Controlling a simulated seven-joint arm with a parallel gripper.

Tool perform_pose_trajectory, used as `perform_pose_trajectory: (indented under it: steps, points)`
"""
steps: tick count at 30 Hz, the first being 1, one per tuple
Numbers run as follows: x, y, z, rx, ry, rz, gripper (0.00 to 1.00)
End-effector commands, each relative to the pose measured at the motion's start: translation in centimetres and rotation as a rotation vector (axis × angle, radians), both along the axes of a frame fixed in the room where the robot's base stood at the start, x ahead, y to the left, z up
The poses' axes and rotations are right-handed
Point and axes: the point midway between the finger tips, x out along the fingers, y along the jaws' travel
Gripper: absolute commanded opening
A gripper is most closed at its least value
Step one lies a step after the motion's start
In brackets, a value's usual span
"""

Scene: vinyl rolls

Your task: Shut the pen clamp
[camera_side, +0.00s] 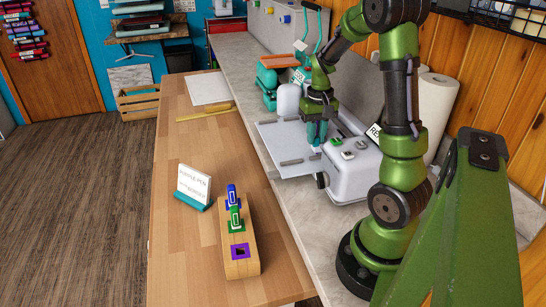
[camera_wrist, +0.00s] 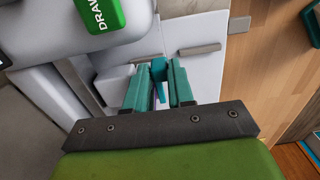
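The white cutting machine (camera_side: 350,178) stands on the grey counter, with green and dark buttons on its top. My gripper (camera_side: 317,141) points down at its left end, over the carriage area. In the wrist view, the two teal fingers of my gripper (camera_wrist: 158,92) are apart. A darker teal-blue piece (camera_wrist: 159,72), seemingly the pen clamp's lever, stands between them. Whether the fingers touch it is not clear. A white housing (camera_wrist: 116,84) lies beside the left finger. My fingers hide much of the clamp, and no pen in it can be made out.
A wooden pen block (camera_side: 240,262) on the wooden table holds a blue and a green pen; its purple-marked slot is empty. A sign (camera_side: 193,184) beside it reads "PURPLE PEN" and "BORDER". A teal machine (camera_side: 268,82) and a paper roll (camera_side: 437,105) stand on the counter.

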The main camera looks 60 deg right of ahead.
Motion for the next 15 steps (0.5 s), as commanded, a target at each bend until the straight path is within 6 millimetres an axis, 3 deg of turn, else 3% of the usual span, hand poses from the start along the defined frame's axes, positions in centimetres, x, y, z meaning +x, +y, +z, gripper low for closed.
perform_pose_trajectory:
  steps: [1, 4, 15]
  points:
    - [0.01, -0.02, 0.03, -0.001, -0.001, 0.0, 0.31]
    - [0.01, -0.01, 0.02, -0.001, -0.001, -0.001, 0.47]
    - [0.06, -0.01, 0.47, -0.001, -0.001, 0.0, 0.47]
